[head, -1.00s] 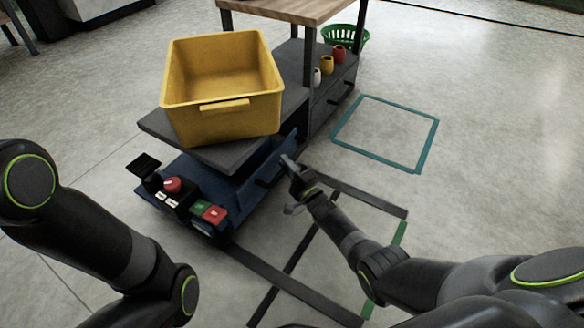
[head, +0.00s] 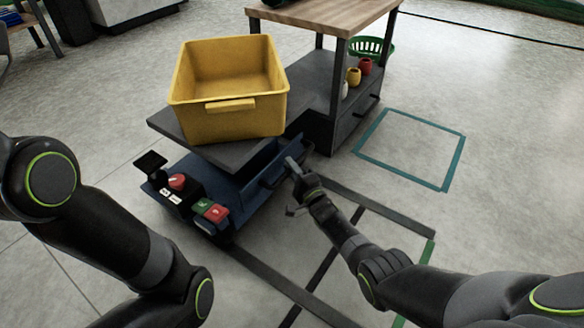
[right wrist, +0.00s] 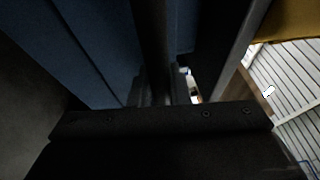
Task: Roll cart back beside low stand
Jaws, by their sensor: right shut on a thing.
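The cart (head: 232,199) is blue and low, with a control panel on its near left end and a grey platform (head: 170,128) above carrying a yellow bin (head: 235,121). My right gripper (head: 293,167) is shut on a dark handle at the cart's right side; in the right wrist view the dark handle bar (right wrist: 153,45) runs between the jaws beside the blue body. No separate low stand is clearly identifiable; a wood-topped bench (head: 330,18) with a dark lower shelf stands just behind the cart. My left arm shows at left, its gripper out of frame.
Small jars (head: 354,77) stand on the bench's lower shelf, with a green basket (head: 373,46) behind. A teal square (head: 449,167) marks the floor at right. Dark floor strips (head: 376,208) lie near the cart. The floor at far right is clear.

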